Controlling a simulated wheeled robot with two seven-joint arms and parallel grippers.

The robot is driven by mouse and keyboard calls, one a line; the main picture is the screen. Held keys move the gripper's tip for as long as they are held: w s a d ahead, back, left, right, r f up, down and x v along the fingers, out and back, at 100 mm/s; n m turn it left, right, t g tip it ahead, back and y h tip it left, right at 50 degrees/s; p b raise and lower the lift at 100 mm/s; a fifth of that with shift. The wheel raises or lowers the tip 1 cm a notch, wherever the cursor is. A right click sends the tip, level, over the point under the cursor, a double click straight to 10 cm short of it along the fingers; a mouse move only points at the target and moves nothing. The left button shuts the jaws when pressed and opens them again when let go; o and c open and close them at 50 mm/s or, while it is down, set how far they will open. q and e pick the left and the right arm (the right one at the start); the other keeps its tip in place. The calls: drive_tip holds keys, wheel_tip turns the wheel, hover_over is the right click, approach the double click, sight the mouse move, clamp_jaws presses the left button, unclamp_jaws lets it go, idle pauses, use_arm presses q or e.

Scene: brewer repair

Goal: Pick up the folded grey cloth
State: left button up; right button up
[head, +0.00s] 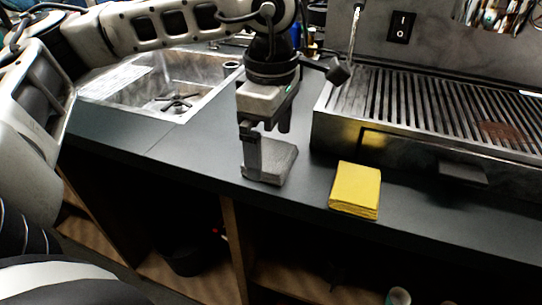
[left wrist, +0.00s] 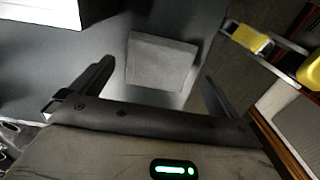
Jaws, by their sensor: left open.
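The folded grey cloth (head: 277,164) lies flat on the dark counter, near its front edge and left of a folded yellow cloth. My left gripper (head: 267,147) is above it, pointing down, with its jaws open and empty. One finger hides part of the cloth's left side in the head view. In the left wrist view the grey cloth (left wrist: 160,62) shows as a square between the two fingertips of my left gripper (left wrist: 158,70), apart from both. My right gripper is not in view.
The yellow cloth (head: 356,189) lies near the counter's front edge. A metal machine with a slatted drip tray (head: 430,105) stands behind it. A steel sink (head: 190,73) is at the left. Open shelves lie below the counter. Yellow objects (left wrist: 250,38) show beyond the edge in the wrist view.

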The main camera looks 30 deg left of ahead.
use_arm(q)
drive_tip(key=shift+f, duration=0.95)
drive_tip(key=shift+c, duration=0.3)
drive_tip(key=c, duration=0.9)
drive_tip(key=shift+r, duration=0.1)
